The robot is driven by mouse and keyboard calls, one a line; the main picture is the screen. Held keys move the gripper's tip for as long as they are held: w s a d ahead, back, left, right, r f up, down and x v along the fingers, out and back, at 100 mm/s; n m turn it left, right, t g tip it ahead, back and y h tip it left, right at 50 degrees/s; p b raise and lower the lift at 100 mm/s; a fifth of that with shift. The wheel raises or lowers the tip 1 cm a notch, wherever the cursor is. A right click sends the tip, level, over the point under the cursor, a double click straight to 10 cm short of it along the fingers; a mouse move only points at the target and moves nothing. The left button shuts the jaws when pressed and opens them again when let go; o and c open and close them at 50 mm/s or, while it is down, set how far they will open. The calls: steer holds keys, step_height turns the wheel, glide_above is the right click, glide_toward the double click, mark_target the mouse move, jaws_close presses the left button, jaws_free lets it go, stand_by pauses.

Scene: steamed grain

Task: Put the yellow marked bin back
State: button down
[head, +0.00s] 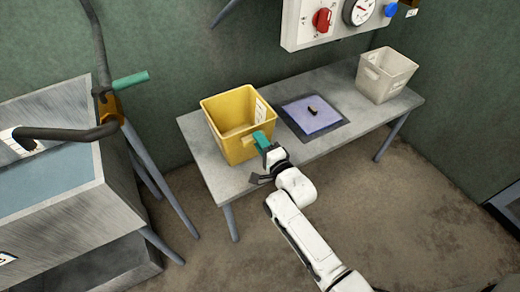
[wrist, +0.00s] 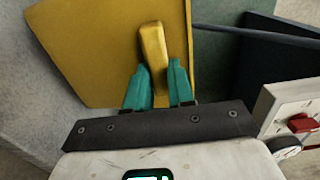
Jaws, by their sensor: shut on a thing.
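The yellow bin (head: 226,105) stands at the left end of the grey table, upright, with a white label on its inner right wall. Its base appears to rest on the table top. My gripper (head: 262,143) is at the bin's near right side, at its handle. In the wrist view the two teal fingers (wrist: 158,88) are shut on the bin's yellow handle (wrist: 153,45), one finger on each side. The yellow bin wall (wrist: 95,50) fills the upper left of that view.
A purple pad (head: 311,115) in a dark frame, with a small dark object on it, lies mid-table. A white bin (head: 385,75) stands at the table's right end. A control panel (head: 340,20) hangs above. A metal tank (head: 55,155) with pipes stands left.

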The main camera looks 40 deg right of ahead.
steer(key=shift+f, duration=1.5)
steer(key=shift+f+b, duration=0.1)
steer(key=shift+b, duration=0.2)
steer(key=c, duration=1.4)
jaws_free()
steer(key=shift+f, duration=0.15)
steer(key=o, duration=0.4)
